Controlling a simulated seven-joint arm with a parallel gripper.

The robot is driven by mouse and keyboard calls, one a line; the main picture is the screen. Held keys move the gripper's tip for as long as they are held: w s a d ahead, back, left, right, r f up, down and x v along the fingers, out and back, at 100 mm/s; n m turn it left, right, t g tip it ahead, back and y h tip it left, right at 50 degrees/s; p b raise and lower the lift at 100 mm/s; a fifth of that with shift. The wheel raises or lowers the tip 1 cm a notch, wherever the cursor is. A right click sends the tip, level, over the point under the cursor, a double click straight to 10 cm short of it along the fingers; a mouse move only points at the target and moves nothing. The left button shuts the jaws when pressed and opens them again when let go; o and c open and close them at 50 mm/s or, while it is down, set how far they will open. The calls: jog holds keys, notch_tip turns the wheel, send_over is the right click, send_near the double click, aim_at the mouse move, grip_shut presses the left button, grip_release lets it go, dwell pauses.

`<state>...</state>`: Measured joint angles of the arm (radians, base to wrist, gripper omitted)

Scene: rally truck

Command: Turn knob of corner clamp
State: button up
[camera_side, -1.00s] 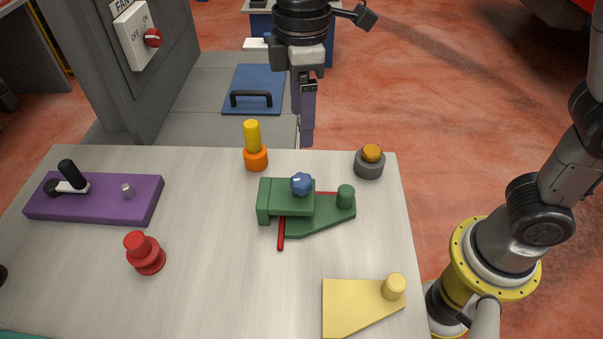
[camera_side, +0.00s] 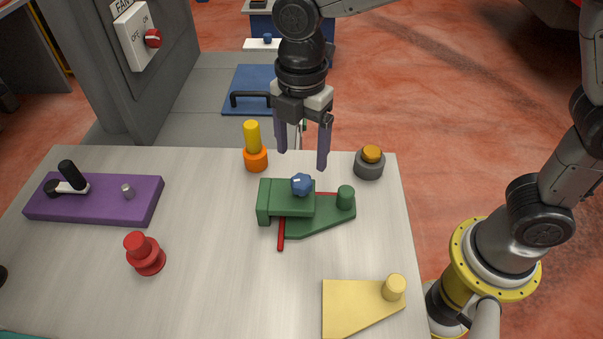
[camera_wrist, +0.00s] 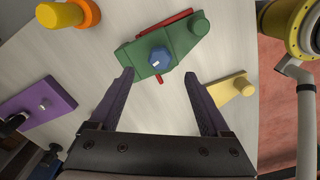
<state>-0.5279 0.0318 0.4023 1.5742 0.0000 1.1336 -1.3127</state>
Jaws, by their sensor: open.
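The green corner clamp (camera_side: 328,217) lies on the table with a red bar (camera_side: 281,234) under it. Its blue knob (camera_side: 301,184) stands on top of the green block. In the wrist view the knob (camera_wrist: 160,60) has a small white mark and sits ahead of the fingertips, roughly centred between them. My gripper (camera_side: 303,160) is open and empty, pointing down, above and behind the clamp in the side view. Its fingers also show in the wrist view (camera_wrist: 160,72), spread apart and not touching the knob.
An orange and yellow post (camera_side: 256,158) and a grey button with orange top (camera_side: 369,164) stand near the clamp. A red knob (camera_side: 145,253), a purple plate (camera_side: 98,198) and a yellow plate (camera_side: 352,306) are farther off. Bare table (camera_side: 215,250) lies left of the clamp.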

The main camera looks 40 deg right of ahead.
aim_at(302, 180)
notch_tip(302, 180, down, 7)
jog(key=shift+f, duration=0.1)
jog(key=shift+c, duration=0.3)
grip_shut()
